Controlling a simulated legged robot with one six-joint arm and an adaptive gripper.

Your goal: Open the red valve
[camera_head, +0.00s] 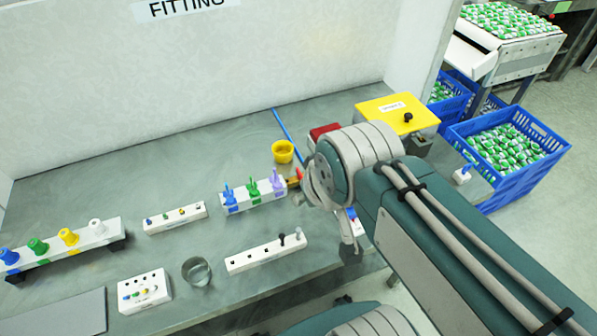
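I cannot make out a red valve for certain. A small red and orange piece (294,180) shows at the right end of a white block with blue, green and purple valve-like handles (254,194), close beside my arm. A red box-like thing (323,131) shows behind my arm, partly covered by it. My arm comes in from the lower right and hides part of the bench there. My gripper's fingers do not show.
The grey bench (120,180) also carries a yellow cup (283,151), a glass ring-like vessel (197,271), white racks with coloured parts (65,247) and a yellow-topped box (394,109). Blue crates (508,160) stand right of the bench. A pale wall (180,80) closes the back.

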